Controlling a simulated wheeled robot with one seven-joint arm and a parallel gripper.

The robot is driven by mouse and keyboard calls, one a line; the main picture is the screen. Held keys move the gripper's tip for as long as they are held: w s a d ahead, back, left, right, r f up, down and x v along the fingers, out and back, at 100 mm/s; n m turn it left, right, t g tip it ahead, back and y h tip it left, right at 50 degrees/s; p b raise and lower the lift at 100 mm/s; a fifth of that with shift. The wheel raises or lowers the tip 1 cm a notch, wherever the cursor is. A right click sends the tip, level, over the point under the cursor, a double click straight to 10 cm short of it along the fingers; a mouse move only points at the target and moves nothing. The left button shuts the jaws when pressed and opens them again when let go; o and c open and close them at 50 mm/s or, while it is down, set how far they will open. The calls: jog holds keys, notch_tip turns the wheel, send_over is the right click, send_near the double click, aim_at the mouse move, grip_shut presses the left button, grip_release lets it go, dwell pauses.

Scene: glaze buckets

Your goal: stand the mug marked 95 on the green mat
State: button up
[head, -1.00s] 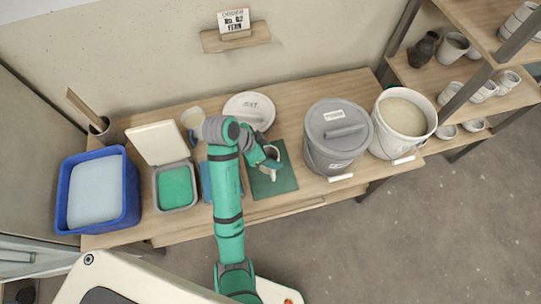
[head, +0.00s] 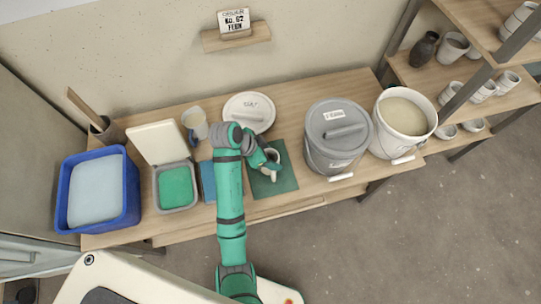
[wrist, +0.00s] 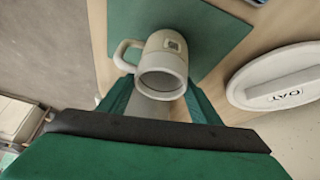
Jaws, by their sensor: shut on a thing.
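A pale mug (head: 275,158) with a handle is at my gripper (head: 266,161), over the green mat (head: 287,181) in the head view. In the wrist view the mug (wrist: 165,58) has its open mouth toward the camera, its handle to the left and a small square mark on its side. The mark is too small to read. My gripper (wrist: 160,98) is shut on the mug, with a finger on each side. The mat (wrist: 205,28) shows behind the mug. I cannot tell whether the mug's base touches the mat.
A white lid (head: 250,112) lies behind the mat. A grey lidded bucket (head: 338,138) stands close on its right, with an open white bucket (head: 403,122) beyond.

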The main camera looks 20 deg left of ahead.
jog(key=o, duration=1.9)
jog(key=v, duration=1.2)
jog(key=shift+r, duration=0.15)
